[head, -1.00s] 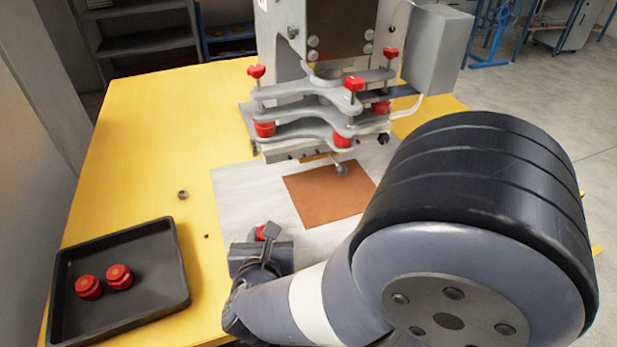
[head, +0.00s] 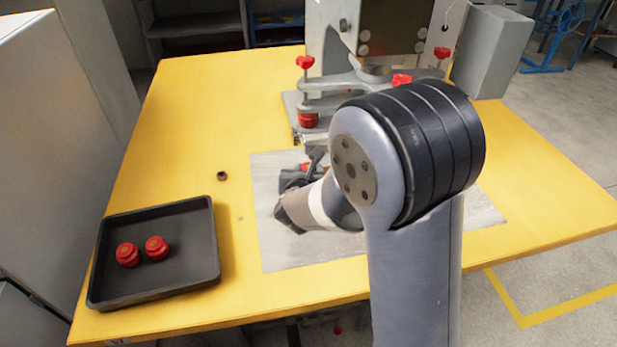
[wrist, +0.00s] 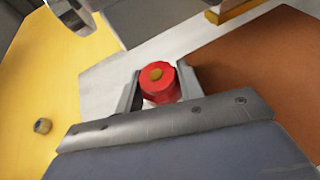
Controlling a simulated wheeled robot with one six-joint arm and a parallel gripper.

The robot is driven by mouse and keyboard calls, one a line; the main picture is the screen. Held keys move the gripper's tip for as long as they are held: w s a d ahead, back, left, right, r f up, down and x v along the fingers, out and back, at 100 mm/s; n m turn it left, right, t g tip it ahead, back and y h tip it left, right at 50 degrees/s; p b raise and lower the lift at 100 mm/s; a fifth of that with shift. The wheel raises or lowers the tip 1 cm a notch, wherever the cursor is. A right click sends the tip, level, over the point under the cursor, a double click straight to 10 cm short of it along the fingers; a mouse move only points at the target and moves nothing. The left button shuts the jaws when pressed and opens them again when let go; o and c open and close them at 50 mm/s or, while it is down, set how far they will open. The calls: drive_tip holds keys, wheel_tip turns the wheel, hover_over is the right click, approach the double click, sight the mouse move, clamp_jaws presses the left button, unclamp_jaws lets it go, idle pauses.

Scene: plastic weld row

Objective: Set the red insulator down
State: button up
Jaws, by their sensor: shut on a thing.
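A red insulator (wrist: 160,82) with a brass-coloured centre sits between the two fingers of my gripper (wrist: 158,88) in the wrist view. My gripper is shut on it, over the grey metal plate (wrist: 120,80). Whether the insulator touches the plate cannot be told. In the head view my gripper (head: 305,168) is by the front of the welding machine, and only a bit of red shows there, mostly hidden by my arm. Two more red insulators (head: 127,254) (head: 157,247) stand in the black tray (head: 205,275) at the left.
The welding machine (head: 345,95) with red knobs stands behind my gripper. A brown sheet (wrist: 245,65) lies on the plate to the right. A small dark nut (head: 222,176) lies on the yellow table (head: 200,120), whose left side is mostly clear.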

drive_tip(key=shift+f, duration=1.15)
drive_tip(key=shift+f+b, duration=0.2)
drive_tip(key=shift+b, duration=0.15)
drive_tip(key=o, duration=1)
drive_tip(key=shift+r, duration=0.1)
